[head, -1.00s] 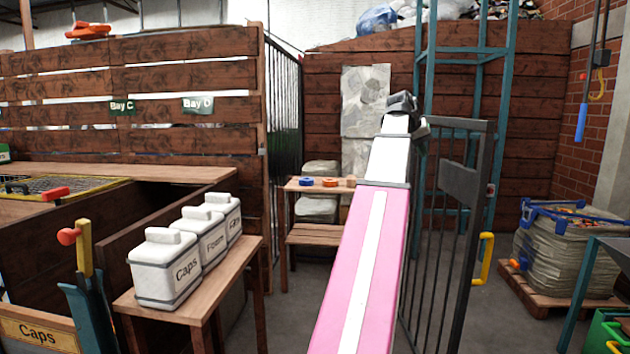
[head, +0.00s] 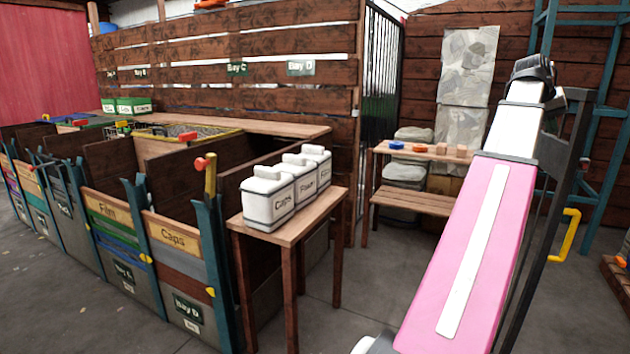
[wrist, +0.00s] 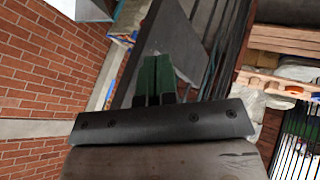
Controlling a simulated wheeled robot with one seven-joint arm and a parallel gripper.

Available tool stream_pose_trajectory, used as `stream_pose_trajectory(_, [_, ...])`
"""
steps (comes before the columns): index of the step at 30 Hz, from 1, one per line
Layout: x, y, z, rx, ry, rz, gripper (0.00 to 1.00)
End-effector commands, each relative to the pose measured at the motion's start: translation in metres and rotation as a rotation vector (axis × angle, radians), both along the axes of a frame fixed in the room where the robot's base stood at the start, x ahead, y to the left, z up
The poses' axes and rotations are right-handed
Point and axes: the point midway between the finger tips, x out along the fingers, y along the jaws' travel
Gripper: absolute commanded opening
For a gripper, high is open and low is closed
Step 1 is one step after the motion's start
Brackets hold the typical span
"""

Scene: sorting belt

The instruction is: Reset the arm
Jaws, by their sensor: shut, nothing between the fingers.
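My arm (head: 466,255) is pink and white and rises through the right of the head view. It slants up to a dark joint (head: 533,72). My gripper is not discernible in the head view. In the wrist view my gripper (wrist: 157,66) shows as two dark green fingers pressed together, with nothing between them. A dark grey panel stands behind the fingers, and they look clear of it, though the gap is hard to judge.
White canisters (head: 270,198) stand on a small wooden table (head: 288,236) left of my arm. Labelled bays (head: 173,240) line the left. Open floor lies front left.

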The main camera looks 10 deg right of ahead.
Motion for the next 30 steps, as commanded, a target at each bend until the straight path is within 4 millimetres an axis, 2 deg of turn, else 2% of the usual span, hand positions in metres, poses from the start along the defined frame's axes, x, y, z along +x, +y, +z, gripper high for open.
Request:
stream_pose_trajectory(2, [0.001, 0.000, -0.001, 0.001, 0.000, 0.001, 0.00])
stream_pose_trajectory(10, [0.026, 0.015, -0.029, 0.024, 0.002, 0.044, 0.00])
stream_pose_trajectory(17, [0.057, 0.036, -0.067, 0.055, 0.004, 0.098, 0.00])
stream_pose_trajectory(23, [0.096, 0.068, -0.116, 0.097, 0.008, 0.170, 0.00])
stream_pose_trajectory(26, [0.122, 0.096, -0.153, 0.128, 0.012, 0.223, 0.00])
stream_pose_trajectory(30, [0.158, 0.146, -0.211, 0.181, 0.021, 0.306, 0.00])
